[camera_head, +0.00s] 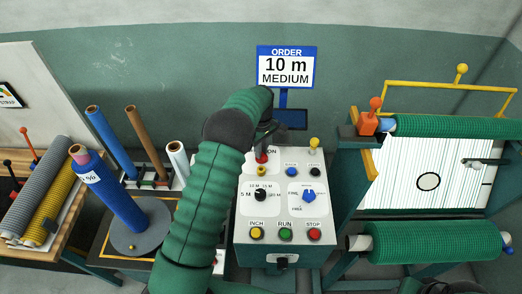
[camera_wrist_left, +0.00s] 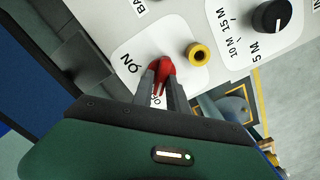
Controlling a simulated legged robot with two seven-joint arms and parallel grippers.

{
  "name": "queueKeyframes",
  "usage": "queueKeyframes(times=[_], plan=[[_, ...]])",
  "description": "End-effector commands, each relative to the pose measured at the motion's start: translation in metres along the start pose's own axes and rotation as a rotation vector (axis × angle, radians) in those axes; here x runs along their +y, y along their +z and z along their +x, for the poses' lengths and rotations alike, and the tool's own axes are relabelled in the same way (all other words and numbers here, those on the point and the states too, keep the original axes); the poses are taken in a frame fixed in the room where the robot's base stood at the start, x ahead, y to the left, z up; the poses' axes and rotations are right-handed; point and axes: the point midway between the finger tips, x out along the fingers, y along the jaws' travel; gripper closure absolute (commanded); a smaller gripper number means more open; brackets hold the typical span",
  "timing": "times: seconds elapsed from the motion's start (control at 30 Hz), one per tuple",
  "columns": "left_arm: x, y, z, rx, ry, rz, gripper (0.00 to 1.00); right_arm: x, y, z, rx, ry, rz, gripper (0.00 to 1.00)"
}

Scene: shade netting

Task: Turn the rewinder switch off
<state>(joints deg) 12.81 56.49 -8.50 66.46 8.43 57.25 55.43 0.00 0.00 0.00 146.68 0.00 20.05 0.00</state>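The control panel (camera_head: 276,208) is a pale box with knobs and coloured buttons. The rewinder switch is a red lever (camera_wrist_left: 160,70) on a white plate marked ON in the left wrist view. In the head view its red part (camera_head: 261,158) shows just below my left gripper (camera_head: 268,132), partly hidden by it. In the left wrist view the two dark fingers of my left gripper (camera_wrist_left: 161,84) are on either side of the red lever and look closed against it. A second label between the fingers is mostly covered. My right gripper is not seen.
A yellow button (camera_head: 257,233), a green one (camera_head: 285,234) and a red one (camera_head: 314,234) line the panel's front. A black knob (camera_wrist_left: 271,16) and a yellow post (camera_wrist_left: 198,54) are near the switch. A netting roll (camera_head: 430,241) stands right, upright rolls (camera_head: 112,195) left.

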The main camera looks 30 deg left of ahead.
Motion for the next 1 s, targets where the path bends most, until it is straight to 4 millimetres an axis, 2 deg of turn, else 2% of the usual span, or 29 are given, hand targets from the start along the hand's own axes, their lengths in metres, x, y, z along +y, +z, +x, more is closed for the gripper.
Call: queueKeyframes(times=[0.03,0.13,0.4,0.53,0.67,1.0], plan=[[0.003,-0.001,-0.003,0.003,0.008,0.001,0.76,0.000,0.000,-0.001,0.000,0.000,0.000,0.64],[0.002,0.000,-0.002,0.002,0.004,0.001,0.64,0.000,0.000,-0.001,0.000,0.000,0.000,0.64],[0.000,0.000,0.000,-0.001,-0.001,0.002,0.64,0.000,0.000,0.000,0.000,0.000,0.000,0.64],[0.000,0.000,-0.008,-0.001,-0.001,0.002,0.64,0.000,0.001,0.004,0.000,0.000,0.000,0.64],[0.001,0.000,-0.034,0.001,0.003,0.003,0.64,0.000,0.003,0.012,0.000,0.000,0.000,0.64],[0.003,-0.001,-0.133,0.002,0.003,0.002,0.64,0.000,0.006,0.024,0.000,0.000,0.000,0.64]])
